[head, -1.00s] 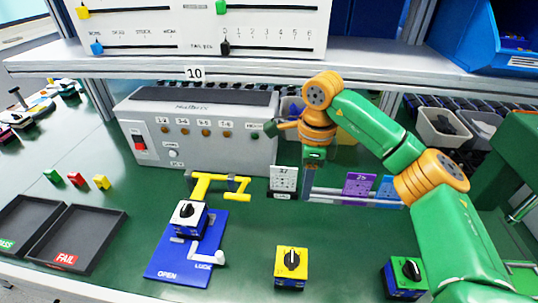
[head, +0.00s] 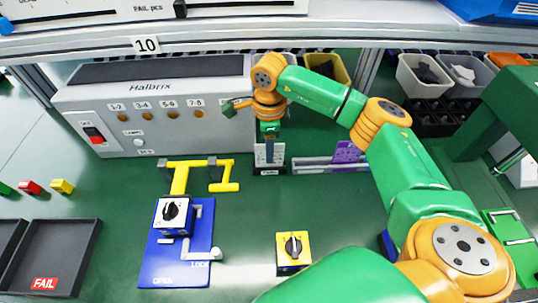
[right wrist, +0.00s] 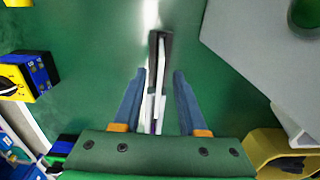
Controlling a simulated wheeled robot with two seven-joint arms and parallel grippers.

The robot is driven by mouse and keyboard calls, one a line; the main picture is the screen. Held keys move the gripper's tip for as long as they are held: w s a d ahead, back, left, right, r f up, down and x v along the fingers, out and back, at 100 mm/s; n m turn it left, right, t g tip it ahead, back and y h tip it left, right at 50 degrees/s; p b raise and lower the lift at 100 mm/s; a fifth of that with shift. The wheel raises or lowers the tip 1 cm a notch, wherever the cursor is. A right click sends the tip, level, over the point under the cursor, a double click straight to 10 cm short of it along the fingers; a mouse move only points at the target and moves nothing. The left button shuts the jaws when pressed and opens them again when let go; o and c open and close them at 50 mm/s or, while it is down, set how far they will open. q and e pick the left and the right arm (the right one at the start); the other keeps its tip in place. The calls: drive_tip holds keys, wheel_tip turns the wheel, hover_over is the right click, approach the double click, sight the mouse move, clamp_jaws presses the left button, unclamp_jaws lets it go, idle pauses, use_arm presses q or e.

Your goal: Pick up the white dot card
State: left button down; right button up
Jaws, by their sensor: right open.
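The white card (head: 278,154) stands upright in a small dark holder (head: 268,172) in front of the grey box. In the right wrist view the white card (right wrist: 159,106) is seen nearly edge-on, between the blue fingers. My right gripper (head: 269,150) is over the card in the head view and covers its middle, so its dot marking cannot be read. In the right wrist view my right gripper (right wrist: 157,80) is open, one finger on each side of the card, with gaps showing. My left gripper is not in view.
A rail with a purple card (head: 345,152) stands just right of the holder. The grey box (head: 170,95) is behind. A yellow clamp (head: 180,180) and blue plate (head: 150,262) are left. A yellow switch block (head: 291,262) is in front. A shelf (head: 220,30) hangs above.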

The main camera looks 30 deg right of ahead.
drive_tip(key=shift+s+r, duration=0.1)
drive_tip(key=shift+s, duration=0.05)
clamp_jaws()
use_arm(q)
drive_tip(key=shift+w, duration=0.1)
use_arm(e)
drive_tip(key=shift+r, duration=0.1)
